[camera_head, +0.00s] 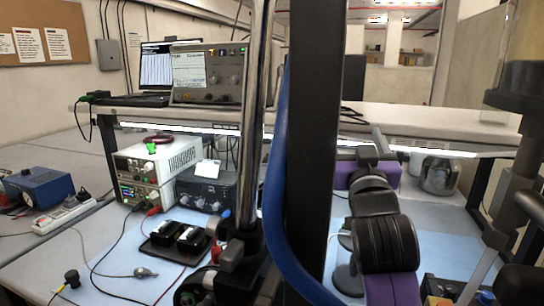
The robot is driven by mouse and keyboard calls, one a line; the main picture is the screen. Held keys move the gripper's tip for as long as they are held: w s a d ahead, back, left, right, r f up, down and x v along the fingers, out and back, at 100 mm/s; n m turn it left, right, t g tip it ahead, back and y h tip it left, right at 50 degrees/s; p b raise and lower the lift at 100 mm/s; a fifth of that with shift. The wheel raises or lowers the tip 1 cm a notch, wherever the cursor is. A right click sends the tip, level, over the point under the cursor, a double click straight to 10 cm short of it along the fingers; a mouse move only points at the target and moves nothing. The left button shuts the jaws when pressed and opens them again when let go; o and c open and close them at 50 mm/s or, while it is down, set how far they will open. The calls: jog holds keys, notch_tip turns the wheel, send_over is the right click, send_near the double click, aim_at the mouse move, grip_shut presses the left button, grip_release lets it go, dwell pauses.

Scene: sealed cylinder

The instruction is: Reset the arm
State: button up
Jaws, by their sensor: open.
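My arm shows at the right of centre, with purple covers and dark grey, ringed joints. It is folded up in front of the bench. I can make out no gripper fingers in this view. The dark column and the blue hose across the middle hide part of the bench behind them.
A shelf carries an oscilloscope (207,73) and a laptop (155,66). A shiny rounded vessel (438,176) stands at right.

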jog(key=s+f+n+y, duration=0.2)
jog(key=s+f+y, duration=0.2)
jog(key=s+f, duration=1.7)
jog(key=s+f+g, duration=0.2)
jog(key=s+f, duration=0.3)
jog(key=s, duration=0.5)
jog(key=s+d+f+m+g+h, duration=0.1)
jog(key=s+f, duration=0.3)
jog(key=s, duration=0.7)
jog(key=s+d+f+g, duration=0.1)
jog(key=s+f+g, duration=0.2)
jog(key=s, duration=0.8)
notch_tip(320, 180, down, 3)
jog(key=shift+s+d+r, duration=0.15)
jog(key=shift+s+d, duration=0.05)
jog(key=shift+d, duration=0.05)
